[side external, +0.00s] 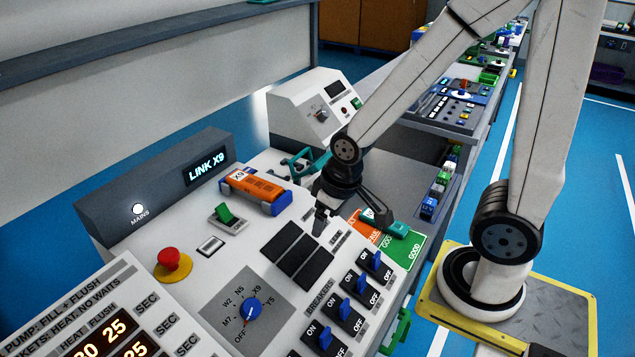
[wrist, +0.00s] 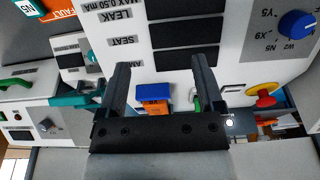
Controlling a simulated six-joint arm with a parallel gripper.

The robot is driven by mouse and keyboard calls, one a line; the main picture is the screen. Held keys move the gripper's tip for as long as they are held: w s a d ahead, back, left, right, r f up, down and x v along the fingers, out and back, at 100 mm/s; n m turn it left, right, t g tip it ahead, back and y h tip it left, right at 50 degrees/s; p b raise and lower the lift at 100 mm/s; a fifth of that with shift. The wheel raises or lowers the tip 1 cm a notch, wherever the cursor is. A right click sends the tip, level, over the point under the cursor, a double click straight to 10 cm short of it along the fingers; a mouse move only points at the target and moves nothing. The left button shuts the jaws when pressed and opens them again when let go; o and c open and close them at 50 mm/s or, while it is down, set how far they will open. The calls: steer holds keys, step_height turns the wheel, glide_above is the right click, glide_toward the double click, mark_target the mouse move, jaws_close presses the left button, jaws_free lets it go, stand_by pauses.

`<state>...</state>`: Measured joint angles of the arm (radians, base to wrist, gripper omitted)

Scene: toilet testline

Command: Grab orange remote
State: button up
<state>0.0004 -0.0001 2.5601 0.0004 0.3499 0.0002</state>
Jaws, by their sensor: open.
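The orange remote (side external: 255,189) has blue ends and an X9 label. It lies on the white console at the foot of the grey LINK X9 box, left of my gripper in the side view. My gripper (side external: 348,214) is open and empty above the console, to the right of the remote and apart from it. In the wrist view the remote's blue end and a bit of orange (wrist: 155,107) show between the fingers of my gripper (wrist: 160,62). The gripper body hides the rest there.
A green switch (side external: 224,213) and red emergency button (side external: 172,262) stand near the remote. Blue breaker switches (side external: 345,308) and a blue dial (side external: 250,309) stick up in front. A teal-handled thing (side external: 300,165) lies behind the remote. Orange and green cards (side external: 407,247) lie at right.

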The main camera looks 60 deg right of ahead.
mark_target(265, 190)
steer(key=shift+o, duration=1)
steer(key=w+d+t, duration=0.1)
steer(key=w, duration=0.1)
steer(key=w+d+t, duration=0.1)
steer(key=w, duration=0.2)
steer(key=w+d+t, duration=0.1)
steer(key=w+t, duration=0.1)
steer(key=shift+w+d+f+n, duration=0.1)
steer(key=shift+w+d+n, duration=0.05)
steer(key=shift+d+n, duration=0.15)
steer(key=w+t, duration=0.1)
steer(key=w+r+t+y, duration=0.1)
steer(key=w, duration=0.1)
steer(key=w+d+n+t, duration=0.1)
steer(key=w+t, duration=0.1)
steer(key=shift+w+r, duration=0.15)
steer(key=shift+w, duration=0.1)
steer(key=shift+w+a+r+n+t+y, duration=0.15)
steer(key=shift+w+r+n+t+y, duration=0.2)
steer(key=shift+w+t+y, duration=0.3)
